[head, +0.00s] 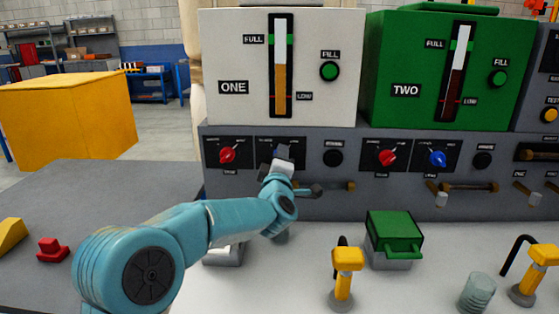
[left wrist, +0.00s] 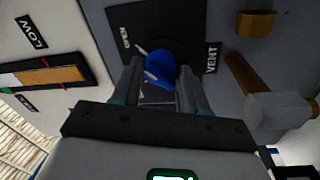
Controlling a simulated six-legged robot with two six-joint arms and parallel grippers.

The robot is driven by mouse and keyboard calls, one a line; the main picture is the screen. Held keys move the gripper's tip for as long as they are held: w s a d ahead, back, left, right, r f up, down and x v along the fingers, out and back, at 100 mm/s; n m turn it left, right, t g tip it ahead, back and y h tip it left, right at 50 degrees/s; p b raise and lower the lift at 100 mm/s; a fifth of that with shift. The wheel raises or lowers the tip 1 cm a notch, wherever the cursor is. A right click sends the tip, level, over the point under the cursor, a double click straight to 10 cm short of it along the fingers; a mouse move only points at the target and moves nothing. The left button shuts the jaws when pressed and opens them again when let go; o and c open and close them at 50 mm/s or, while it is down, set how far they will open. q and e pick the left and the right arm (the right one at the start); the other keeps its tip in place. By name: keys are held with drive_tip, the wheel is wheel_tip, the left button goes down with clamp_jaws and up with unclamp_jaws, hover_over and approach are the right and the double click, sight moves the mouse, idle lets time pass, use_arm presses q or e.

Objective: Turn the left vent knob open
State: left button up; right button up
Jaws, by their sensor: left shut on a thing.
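The left vent knob (left wrist: 160,63) is blue and sits on a black plate (left wrist: 125,28) beside a VENT label (left wrist: 211,58) in the left wrist view. A pale mark on the knob lies at a slant. My left gripper (left wrist: 161,75) is shut on the knob, with one finger on each side. In the head view my left gripper (head: 283,153) is at the grey panel under the ONE unit (head: 225,55) and hides the knob. My right gripper is not in view.
A red knob (head: 227,155) is just left of my gripper, and a black knob (head: 333,158) is to its right. A brass-coloured bar with a grey lever (left wrist: 285,110) is close by. A green box (head: 394,232) and yellow-topped tap (head: 346,262) stand on the counter.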

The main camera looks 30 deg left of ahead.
use_arm(q)
drive_tip(key=shift+f, duration=0.3)
drive_tip(key=o, duration=1)
drive_tip(key=shift+r, duration=0.15)
drive_tip(key=v, duration=1.6)
drive_tip(key=shift+s+b, duration=0.15)
drive_tip(key=shift+b, duration=0.25)
